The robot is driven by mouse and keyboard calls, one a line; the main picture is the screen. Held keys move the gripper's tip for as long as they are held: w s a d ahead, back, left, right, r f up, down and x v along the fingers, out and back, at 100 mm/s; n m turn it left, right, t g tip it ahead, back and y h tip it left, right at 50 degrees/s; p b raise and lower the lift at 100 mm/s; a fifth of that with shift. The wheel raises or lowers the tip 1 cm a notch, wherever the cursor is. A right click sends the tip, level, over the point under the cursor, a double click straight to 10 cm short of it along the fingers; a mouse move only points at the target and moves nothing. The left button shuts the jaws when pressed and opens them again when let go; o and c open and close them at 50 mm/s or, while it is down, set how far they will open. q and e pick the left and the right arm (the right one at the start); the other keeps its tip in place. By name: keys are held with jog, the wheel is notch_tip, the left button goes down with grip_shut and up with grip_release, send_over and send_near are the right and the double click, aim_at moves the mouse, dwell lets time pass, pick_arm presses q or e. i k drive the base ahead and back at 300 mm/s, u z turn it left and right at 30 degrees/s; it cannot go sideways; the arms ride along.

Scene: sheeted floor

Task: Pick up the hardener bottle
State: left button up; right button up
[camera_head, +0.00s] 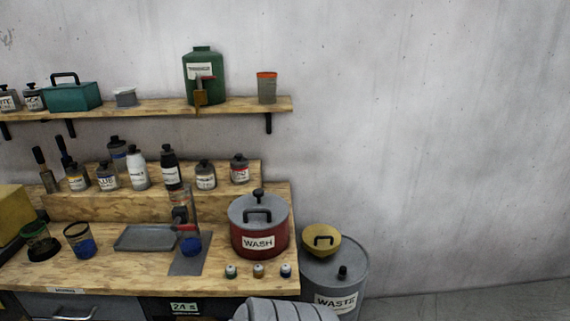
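Several bottles and jars stand on the wooden riser (150,205) of the bench. Among them are a white bottle with a dark cap (137,172), a taller black bottle with a white label (171,172), and a jar with a red band (240,172). Smaller dark-capped jars stand beside them, such as one with a yellow band (77,180). The labels are too small to read, so I cannot tell which is the hardener bottle. Neither of my grippers is in view.
A wall shelf (150,107) above holds a green canister (203,80). A red wash pot (258,232), grey tray (145,238) and blue-stained cups are on the bench. A waste drum (338,280) stands right of it. A grey rounded shape shows at the bottom edge.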

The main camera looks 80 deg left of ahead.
aim_at(170, 163)
jog(key=z, duration=0.1)
jog(key=k, duration=2.15)
jog(key=u, duration=0.25)
